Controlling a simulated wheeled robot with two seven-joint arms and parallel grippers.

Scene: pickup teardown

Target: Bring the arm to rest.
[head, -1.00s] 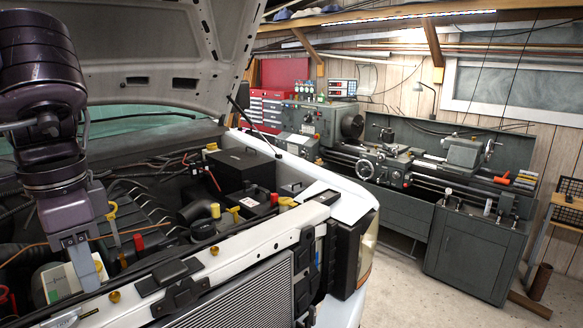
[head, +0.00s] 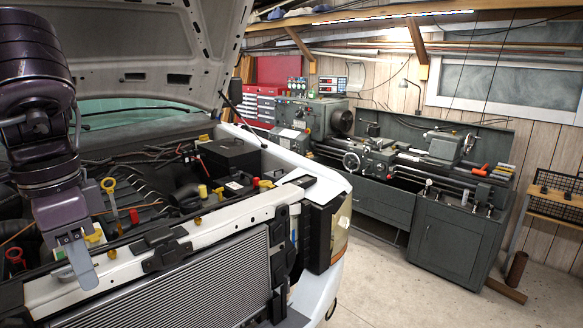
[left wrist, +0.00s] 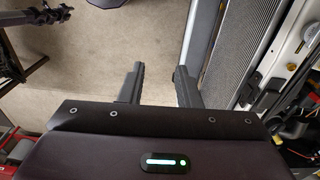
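My left arm comes in from the left in the head view, and my left gripper (head: 82,272) hangs over the white front rail (head: 215,224) of the open-hooded pickup. In the left wrist view, its two dark fingers (left wrist: 159,88) are spread apart with nothing between them. My right gripper is in neither view.
The engine bay holds a black box (head: 230,155), hoses and coloured caps. The raised hood (head: 130,50) is above. A grey lathe (head: 400,165) stands along the back wall. The concrete floor (head: 390,285) between truck and lathe is clear.

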